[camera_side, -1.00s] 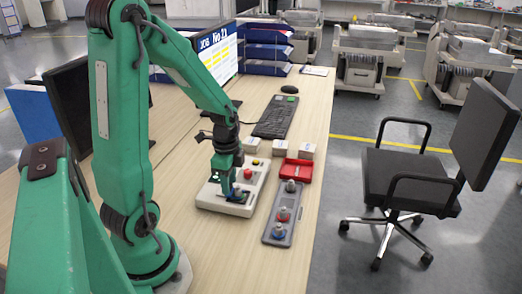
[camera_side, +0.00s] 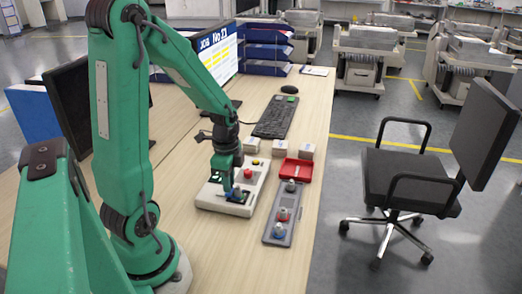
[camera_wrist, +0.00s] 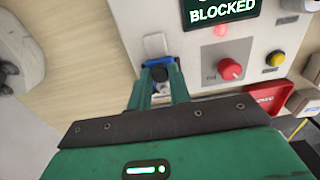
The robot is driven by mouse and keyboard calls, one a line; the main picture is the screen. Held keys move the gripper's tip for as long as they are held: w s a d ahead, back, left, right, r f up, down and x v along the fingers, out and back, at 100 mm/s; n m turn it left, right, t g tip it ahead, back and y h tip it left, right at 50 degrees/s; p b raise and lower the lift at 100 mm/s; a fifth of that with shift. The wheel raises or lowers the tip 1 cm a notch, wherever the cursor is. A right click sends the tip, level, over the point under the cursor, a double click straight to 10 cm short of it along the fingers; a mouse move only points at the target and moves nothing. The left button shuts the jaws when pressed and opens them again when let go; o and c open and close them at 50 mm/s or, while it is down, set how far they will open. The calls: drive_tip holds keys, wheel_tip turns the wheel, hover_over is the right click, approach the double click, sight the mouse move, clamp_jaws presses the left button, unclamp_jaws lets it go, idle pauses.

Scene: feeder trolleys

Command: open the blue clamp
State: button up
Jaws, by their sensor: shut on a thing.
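The blue clamp (camera_wrist: 157,62) shows between my fingers in the wrist view, with a dark centre and a pale plate above it. It sits on the white panel unit (camera_side: 257,187). My gripper (camera_wrist: 159,80) is shut on the clamp, one green finger on each side. In the side view my gripper (camera_side: 228,188) reaches down to the unit, and a bit of blue (camera_side: 237,195) shows beside the fingers. The fingers hide much of the clamp. The unit's display (camera_wrist: 222,11) reads "BLOCKED", and a red light (camera_wrist: 220,31) is lit below it.
On the panel are a red knob (camera_wrist: 231,69) and a yellow button (camera_wrist: 275,58). A grey tray (camera_side: 271,237) with several knobs and a red tray (camera_side: 291,175) lie to the right. A keyboard (camera_side: 275,118) lies farther back. Bare desk is left of the unit.

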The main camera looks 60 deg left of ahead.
drive_tip(key=shift+s+a, duration=0.9)
drive_tip(key=shift+a, duration=0.05)
drive_tip(key=shift+s+a, duration=0.2)
drive_tip(key=shift+a, duration=0.05)
drive_tip(key=o, duration=0.7)
drive_tip(key=shift+r, duration=0.1)
drive_tip(key=shift+w+d+r, duration=0.25)
drive_tip(key=shift+r, duration=0.9)
drive_tip(key=shift+w+d+r, duration=0.2)
drive_tip(key=shift+d+r, duration=0.05)
drive_tip(key=shift+r, duration=0.85)
drive_tip(key=shift+w+d+r, duration=0.25)
drive_tip(key=shift+r, duration=0.9)
